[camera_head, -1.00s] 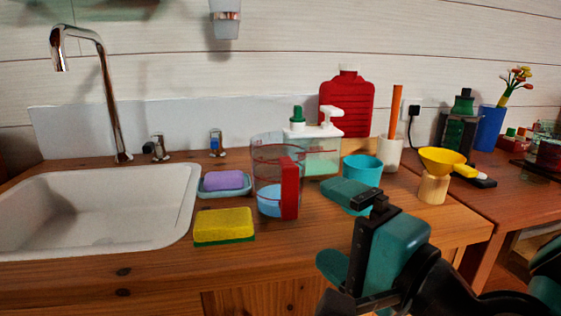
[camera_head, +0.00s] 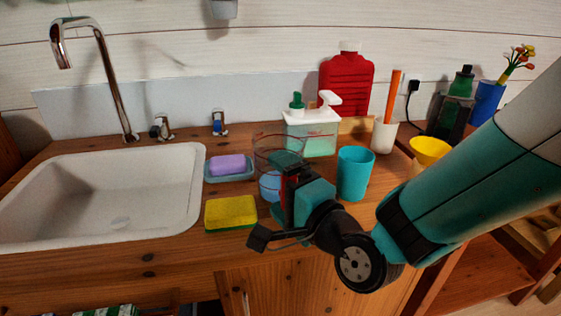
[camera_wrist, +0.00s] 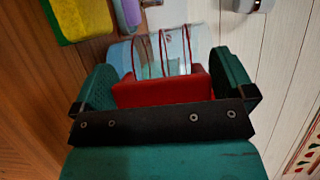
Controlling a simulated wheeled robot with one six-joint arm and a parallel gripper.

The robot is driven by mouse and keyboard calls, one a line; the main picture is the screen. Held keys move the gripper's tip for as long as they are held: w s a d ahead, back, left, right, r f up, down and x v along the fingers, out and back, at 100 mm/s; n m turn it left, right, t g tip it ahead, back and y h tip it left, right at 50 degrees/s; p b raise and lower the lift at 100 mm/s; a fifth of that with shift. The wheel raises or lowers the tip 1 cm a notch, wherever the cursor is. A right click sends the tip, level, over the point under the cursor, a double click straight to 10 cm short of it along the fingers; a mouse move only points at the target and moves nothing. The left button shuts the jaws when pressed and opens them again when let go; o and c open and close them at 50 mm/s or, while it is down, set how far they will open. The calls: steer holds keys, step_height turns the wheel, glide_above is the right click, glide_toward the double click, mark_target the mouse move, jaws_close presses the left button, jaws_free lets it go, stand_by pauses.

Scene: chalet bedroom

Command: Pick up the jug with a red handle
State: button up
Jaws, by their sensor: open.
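The jug (camera_head: 265,152) is clear with red marks and stands on the wooden counter, right of the soap dish. My gripper (camera_head: 283,182) is in front of it and hides much of its lower part and handle in the head view. In the wrist view the jug's red handle (camera_wrist: 165,88) lies between the two teal fingers of my gripper (camera_wrist: 168,85), with the clear body (camera_wrist: 172,48) beyond it. The fingers are open, one on each side of the handle. I cannot tell whether either finger touches it.
A yellow-green sponge (camera_head: 231,213) and a purple soap (camera_head: 227,165) lie left of the jug, beside the sink (camera_head: 110,205). A teal cup (camera_head: 354,173) stands close on the right. A soap dispenser (camera_head: 318,133) and a red bottle (camera_head: 346,85) stand behind.

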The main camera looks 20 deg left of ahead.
steer(key=shift+a, duration=0.1)
steer(key=shift+c, duration=0.5)
steer(key=c, duration=0.7)
steer(key=shift+c, duration=0.4)
